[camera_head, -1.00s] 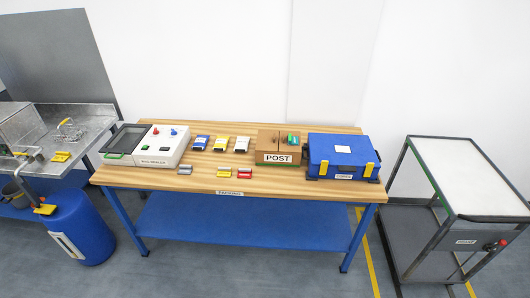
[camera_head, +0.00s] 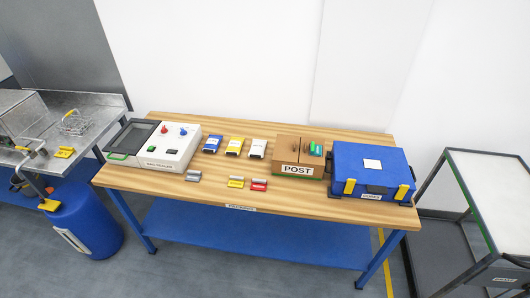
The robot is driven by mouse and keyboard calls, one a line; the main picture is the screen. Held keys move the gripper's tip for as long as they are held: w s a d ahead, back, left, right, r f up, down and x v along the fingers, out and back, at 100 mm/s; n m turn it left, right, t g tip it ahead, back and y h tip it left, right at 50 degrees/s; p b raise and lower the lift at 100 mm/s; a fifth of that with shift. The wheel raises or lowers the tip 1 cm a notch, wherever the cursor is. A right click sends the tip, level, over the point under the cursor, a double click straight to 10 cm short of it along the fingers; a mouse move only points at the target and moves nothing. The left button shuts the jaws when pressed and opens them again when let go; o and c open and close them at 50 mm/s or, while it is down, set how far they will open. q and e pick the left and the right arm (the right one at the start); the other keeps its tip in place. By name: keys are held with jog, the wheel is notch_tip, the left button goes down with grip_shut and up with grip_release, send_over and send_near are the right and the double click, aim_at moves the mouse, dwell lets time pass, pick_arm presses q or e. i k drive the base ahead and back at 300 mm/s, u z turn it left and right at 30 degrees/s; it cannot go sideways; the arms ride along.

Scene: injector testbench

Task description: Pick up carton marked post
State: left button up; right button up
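The carton marked POST (camera_head: 299,157) is a brown box with a white label on its front. It sits on the wooden tabletop (camera_head: 320,208), right of the middle and close beside the blue case. A small green item (camera_head: 316,149) shows at its top right. Neither of my grippers shows in the head view, so nothing of mine is seen touching the carton.
A blue case (camera_head: 371,171) with yellow latches stands right of the carton. A white sealing machine (camera_head: 168,145) stands at the left, with several small coloured items between. A trolley (camera_head: 490,180) stands right, a metal bench (camera_head: 80,138) and blue drum (camera_head: 88,222) left. The table's front edge is clear.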

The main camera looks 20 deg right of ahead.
aim_at(310, 172)
jog(key=u, duration=0.2)
jog(key=i, duration=0.75)
jog(key=z, duration=0.45)
jog(key=i, duration=0.7)
jog(key=z, duration=0.5)
